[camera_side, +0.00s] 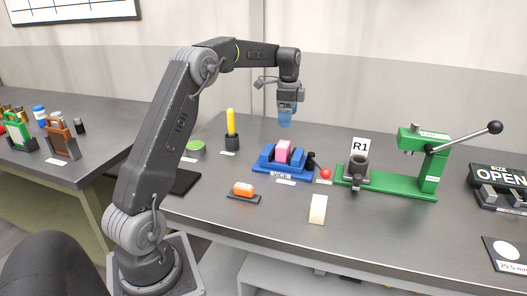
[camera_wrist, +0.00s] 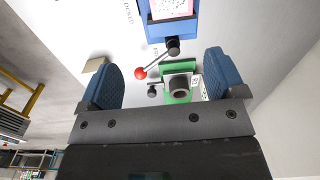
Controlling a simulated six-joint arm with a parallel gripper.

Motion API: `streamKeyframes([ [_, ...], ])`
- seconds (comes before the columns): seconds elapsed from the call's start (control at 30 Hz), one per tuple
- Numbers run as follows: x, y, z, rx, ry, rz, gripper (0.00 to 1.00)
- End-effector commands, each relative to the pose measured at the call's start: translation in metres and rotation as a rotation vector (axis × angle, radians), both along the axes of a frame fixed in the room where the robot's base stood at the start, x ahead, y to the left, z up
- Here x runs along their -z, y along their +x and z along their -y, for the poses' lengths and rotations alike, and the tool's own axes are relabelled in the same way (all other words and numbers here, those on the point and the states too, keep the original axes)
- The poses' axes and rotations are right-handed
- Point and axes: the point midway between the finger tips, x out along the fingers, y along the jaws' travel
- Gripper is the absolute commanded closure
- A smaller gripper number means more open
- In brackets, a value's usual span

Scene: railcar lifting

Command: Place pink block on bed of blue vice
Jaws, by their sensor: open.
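The pink block (camera_side: 283,150) stands upright in the blue vice (camera_side: 268,162), between its jaws on the bed. In the wrist view the pink block (camera_wrist: 170,8) shows at the top edge, partly cut off, inside the blue vice (camera_wrist: 153,30). My gripper (camera_side: 285,117) is above the vice, clear of the block, with its fingers pointing down. In the wrist view my gripper (camera_wrist: 165,80) has its two blue fingers wide apart with nothing between them. The vice handle with its red ball (camera_side: 325,174) sticks out at the vice's right.
A cream block (camera_side: 318,209), an orange piece (camera_side: 243,189) and a yellow-handled tool (camera_side: 231,125) stand nearby.

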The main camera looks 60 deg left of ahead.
Motion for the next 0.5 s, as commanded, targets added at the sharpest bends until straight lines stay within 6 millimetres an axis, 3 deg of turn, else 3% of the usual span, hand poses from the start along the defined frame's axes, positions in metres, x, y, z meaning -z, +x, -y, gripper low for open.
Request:
streamKeyframes([
  [0.1,-0.035,-0.014,0.052,-0.075,0.023,0.057,0.11],
  [0.23,-0.064,-0.045,0.113,-0.185,0.032,0.132,0.11],
  [0.4,-0.082,-0.100,0.184,-0.330,0.011,0.234,0.11],
  [0.5,-0.083,-0.138,0.218,-0.415,-0.018,0.293,0.11],
])
